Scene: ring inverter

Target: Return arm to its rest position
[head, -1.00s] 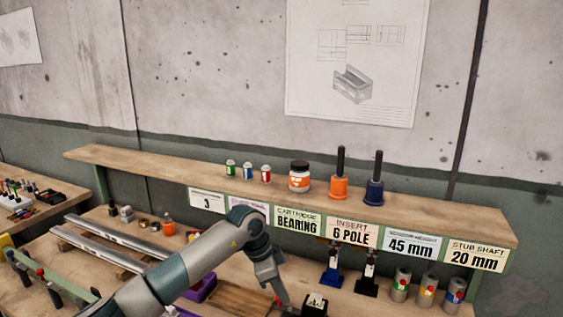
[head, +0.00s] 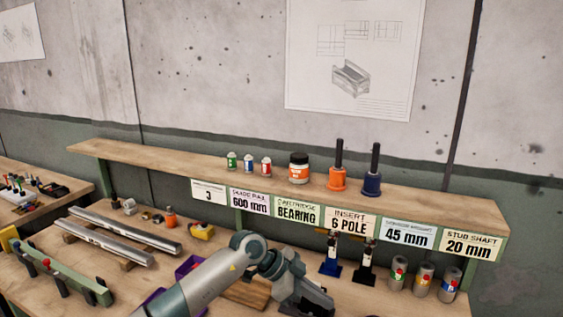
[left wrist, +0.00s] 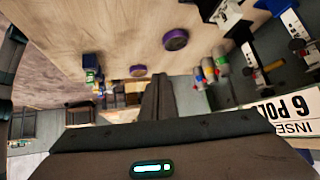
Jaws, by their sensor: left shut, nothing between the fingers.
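My left arm (head: 195,293) reaches in from the bottom left of the head view, over the workbench, and bends at a grey joint. My left gripper (head: 318,303) is dark and low at the bottom centre, in front of the blue and black stands. In the left wrist view its dark fingers (left wrist: 158,85) are together, with nothing seen between them. That view looks tilted, nearly upside down, across the bench. Its tips appear clear of objects, though its height above the bench is hard to judge. My right gripper is not in view.
A labelled wooden shelf (head: 430,200) runs above the bench. Blue (head: 330,262) and black (head: 366,268) stands and several cans (head: 424,279) stand right of the gripper. Two metal rails (head: 120,240), a yellow item (head: 201,231) and a purple tray (head: 188,267) lie left.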

